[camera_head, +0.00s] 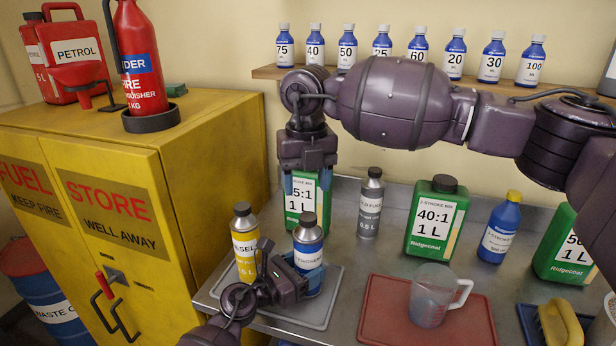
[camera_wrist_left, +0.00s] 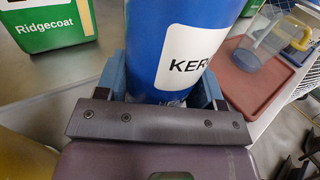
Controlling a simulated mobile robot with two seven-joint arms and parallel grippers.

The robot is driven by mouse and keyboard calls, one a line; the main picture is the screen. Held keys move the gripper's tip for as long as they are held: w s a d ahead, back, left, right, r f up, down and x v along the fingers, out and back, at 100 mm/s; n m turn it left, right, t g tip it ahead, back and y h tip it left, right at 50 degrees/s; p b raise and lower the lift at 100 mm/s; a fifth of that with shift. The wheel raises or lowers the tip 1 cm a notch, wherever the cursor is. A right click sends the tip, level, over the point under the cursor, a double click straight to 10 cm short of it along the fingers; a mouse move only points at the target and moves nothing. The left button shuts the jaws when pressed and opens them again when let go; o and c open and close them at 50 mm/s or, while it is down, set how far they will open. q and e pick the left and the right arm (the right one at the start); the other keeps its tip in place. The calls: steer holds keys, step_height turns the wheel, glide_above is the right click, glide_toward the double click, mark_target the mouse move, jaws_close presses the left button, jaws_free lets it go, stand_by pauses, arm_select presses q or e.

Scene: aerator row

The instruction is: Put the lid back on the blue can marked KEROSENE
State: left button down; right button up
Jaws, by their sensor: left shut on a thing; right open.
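The blue can marked KEROSENE (camera_head: 307,246) stands upright on the grey tray (camera_head: 318,318), with a dark lid (camera_head: 309,219) on its top. The lid looks level, but I cannot tell whether it is tight. My left gripper (camera_head: 309,276) is shut around the can's lower body; the can (camera_wrist_left: 185,45) fills the middle of the left wrist view, its top out of frame. My right gripper (camera_head: 306,184) points down, open and empty, above the can and apart from the lid. It partly covers a green 2-stroke bottle behind.
A yellow diesel can (camera_head: 245,249) stands close left of the kerosene can. A grey can (camera_head: 370,206), green bottles (camera_head: 436,222) and a blue yellow-capped bottle (camera_head: 500,232) stand behind. A measuring jug (camera_head: 432,300) stands on the red mat (camera_head: 378,325) at right.

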mark_target(308, 216)
steer(key=n, duration=0.4)
steer(key=shift+r, duration=0.3)
steer(key=n, duration=0.4)
steer(key=shift+d+r, duration=0.1)
steer(key=shift+r, duration=0.05)
steer(key=n, duration=0.4)
steer(key=shift+s+n, duration=0.1)
steer(key=shift+n, duration=0.2)
steer(key=shift+d+n, duration=0.1)
steer(key=shift+n, duration=1.6)
steer(key=shift+f, duration=4)
steer(key=shift+c, duration=0.2)
steer(key=c, duration=0.9)
steer(key=o, duration=1.1)
